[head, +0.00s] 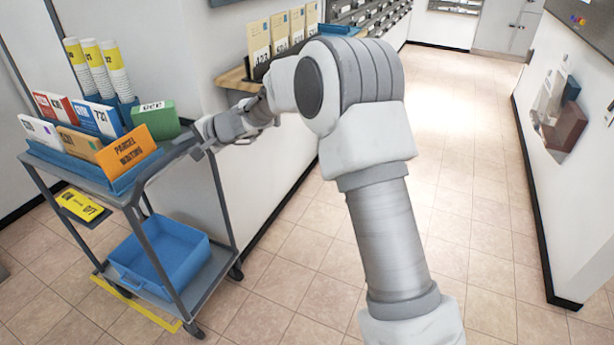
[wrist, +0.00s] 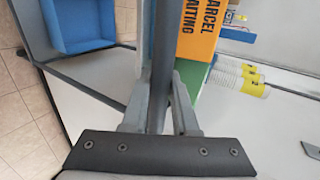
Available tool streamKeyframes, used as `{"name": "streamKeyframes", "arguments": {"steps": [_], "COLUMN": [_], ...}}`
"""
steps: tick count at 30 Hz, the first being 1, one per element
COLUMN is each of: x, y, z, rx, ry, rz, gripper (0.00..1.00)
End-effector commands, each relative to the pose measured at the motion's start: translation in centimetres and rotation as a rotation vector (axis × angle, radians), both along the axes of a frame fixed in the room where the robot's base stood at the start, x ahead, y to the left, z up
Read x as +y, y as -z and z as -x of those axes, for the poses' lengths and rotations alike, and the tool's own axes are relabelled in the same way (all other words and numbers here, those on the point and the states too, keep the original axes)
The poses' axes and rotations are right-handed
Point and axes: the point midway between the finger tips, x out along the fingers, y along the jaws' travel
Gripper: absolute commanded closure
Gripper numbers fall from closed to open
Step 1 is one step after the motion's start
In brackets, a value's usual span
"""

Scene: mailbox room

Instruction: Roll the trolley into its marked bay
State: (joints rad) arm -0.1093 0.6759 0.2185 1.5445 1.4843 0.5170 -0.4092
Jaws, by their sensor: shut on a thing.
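The grey trolley (head: 128,197) stands upright at the left of the head view, beside a white wall. My gripper (head: 205,141) is shut on the bar at the trolley's near right end. In the wrist view, the trolley's grey bar (wrist: 163,50) runs between the fingers of my gripper (wrist: 160,105). Yellow floor tape (head: 137,308) shows along the trolley's near side, under and beside its lower shelf. The trolley covers the rest of the marking, so I cannot tell how its wheels all sit against it.
A wooden ledge (head: 236,80) with files juts from the wall close to my arm. The tiled aisle (head: 440,215) is clear.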

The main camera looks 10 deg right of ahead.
Motion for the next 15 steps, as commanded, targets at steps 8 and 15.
{"name": "streamKeyframes", "arguments": {"steps": [8, 15], "x": [1.5, 4.0], "y": [-0.5, -0.5], "z": [-1.0, -2.6], "rx": [-0.004, -0.002], "ry": [-0.002, -0.002], "rz": [-0.003, -0.003], "gripper": [1.0, 1.0]}}
